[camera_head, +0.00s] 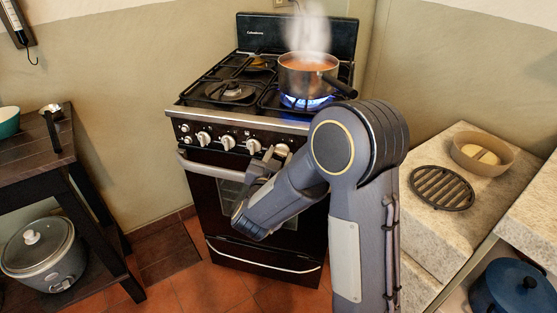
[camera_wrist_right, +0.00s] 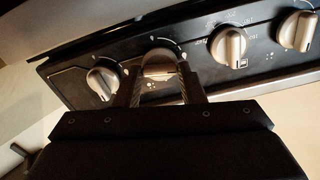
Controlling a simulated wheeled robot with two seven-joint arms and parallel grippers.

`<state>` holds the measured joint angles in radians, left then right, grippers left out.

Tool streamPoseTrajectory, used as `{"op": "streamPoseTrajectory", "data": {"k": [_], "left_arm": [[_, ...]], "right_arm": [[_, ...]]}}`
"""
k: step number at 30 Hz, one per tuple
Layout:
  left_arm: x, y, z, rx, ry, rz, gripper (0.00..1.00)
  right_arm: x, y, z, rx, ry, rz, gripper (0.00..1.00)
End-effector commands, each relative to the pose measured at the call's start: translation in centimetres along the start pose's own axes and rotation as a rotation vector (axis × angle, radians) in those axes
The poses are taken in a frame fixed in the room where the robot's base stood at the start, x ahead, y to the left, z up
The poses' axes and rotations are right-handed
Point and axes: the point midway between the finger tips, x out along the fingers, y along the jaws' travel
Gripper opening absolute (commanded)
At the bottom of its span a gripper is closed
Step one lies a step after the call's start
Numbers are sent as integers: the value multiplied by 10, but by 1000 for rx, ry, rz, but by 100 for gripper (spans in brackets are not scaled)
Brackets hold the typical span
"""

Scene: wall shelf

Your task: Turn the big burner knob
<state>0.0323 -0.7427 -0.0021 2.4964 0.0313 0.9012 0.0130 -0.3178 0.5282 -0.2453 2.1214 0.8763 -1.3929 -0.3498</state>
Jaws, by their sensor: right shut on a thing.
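The black stove (camera_head: 255,195) has a row of silver burner knobs (camera_head: 228,143) on its front panel. My right gripper (camera_head: 275,155) is at a knob near the right end of the row. In the right wrist view, the two fingers of my right gripper (camera_wrist_right: 159,76) are on either side of a silver knob (camera_wrist_right: 158,64) and shut on it. One knob (camera_wrist_right: 103,80) is to its left and others (camera_wrist_right: 229,45) are to its right. My left gripper is not in view.
A steaming pot (camera_head: 308,76) of red food stands over a lit blue flame (camera_head: 305,101) on the stove's right side. Its dark handle points toward me. A stone counter (camera_head: 408,215) on the right holds a round grate (camera_head: 441,188) and a bowl (camera_head: 466,158). A dark table (camera_head: 30,150) is on the left.

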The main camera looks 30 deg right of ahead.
Motion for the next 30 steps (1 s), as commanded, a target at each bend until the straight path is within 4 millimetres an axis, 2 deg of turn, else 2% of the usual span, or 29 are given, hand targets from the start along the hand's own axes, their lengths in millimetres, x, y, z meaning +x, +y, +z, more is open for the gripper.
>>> {"op": "streamPoseTrajectory", "data": {"k": [8,30], "left_arm": [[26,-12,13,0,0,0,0],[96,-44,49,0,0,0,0]], "right_arm": [[0,1,5,207,2,0,13],[0,3,6,910,2,1,13]]}}
